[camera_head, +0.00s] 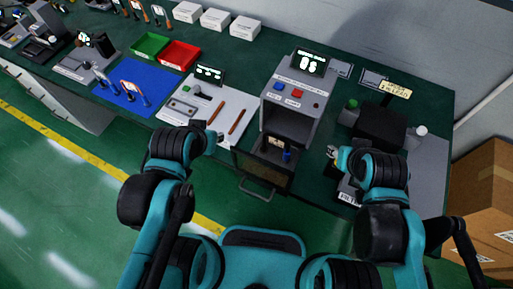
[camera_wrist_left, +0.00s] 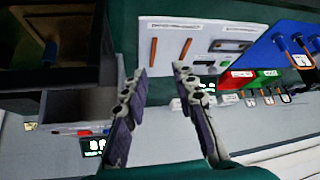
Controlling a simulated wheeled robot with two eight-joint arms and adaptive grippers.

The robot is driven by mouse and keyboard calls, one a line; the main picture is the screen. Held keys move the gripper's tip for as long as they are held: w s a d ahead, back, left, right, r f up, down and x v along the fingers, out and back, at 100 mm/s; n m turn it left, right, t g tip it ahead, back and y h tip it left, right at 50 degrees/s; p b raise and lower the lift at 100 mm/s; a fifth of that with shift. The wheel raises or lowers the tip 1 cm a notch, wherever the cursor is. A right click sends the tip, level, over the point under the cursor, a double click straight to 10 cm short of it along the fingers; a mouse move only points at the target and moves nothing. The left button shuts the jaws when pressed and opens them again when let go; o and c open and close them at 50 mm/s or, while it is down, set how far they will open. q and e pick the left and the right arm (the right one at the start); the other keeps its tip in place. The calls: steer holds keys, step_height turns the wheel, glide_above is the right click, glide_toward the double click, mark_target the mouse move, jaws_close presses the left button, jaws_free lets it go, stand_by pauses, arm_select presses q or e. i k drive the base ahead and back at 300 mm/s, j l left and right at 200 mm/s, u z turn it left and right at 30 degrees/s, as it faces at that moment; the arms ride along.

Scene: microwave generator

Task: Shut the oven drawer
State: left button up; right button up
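The grey oven (camera_head: 297,95) stands on the green bench, with a lit display on top and red and blue buttons. Its dark drawer (camera_head: 265,165) is pulled out at the bottom front, with a handle (camera_head: 257,191) on its near side. A small blue item shows inside it. In the left wrist view the drawer (camera_wrist_left: 45,82) is at the left. My left gripper (camera_head: 222,142) is left of the drawer, apart from it; in the wrist view (camera_wrist_left: 160,70) its fingers are spread and empty. My right gripper (camera_head: 332,153) is right of the drawer, small and partly hidden by its arm.
A white board (camera_head: 225,103) with two brown sticks lies left of the oven. A blue mat (camera_head: 135,85), red bin (camera_head: 179,55) and green bin (camera_head: 150,45) are further left. A black device (camera_head: 380,125) stands to the right. A cardboard box (camera_head: 485,200) is at far right. Floor before the drawer is clear.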

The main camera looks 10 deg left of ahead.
mark_target(268, 171)
steer(key=k+l, duration=0.25)
steer(key=l, duration=0.2)
steer(key=k+l+u, duration=0.1)
steer(key=k+l, duration=0.2)
steer(key=l, duration=0.4)
steer(key=k+l, duration=0.1)
steer(key=l, duration=0.3)
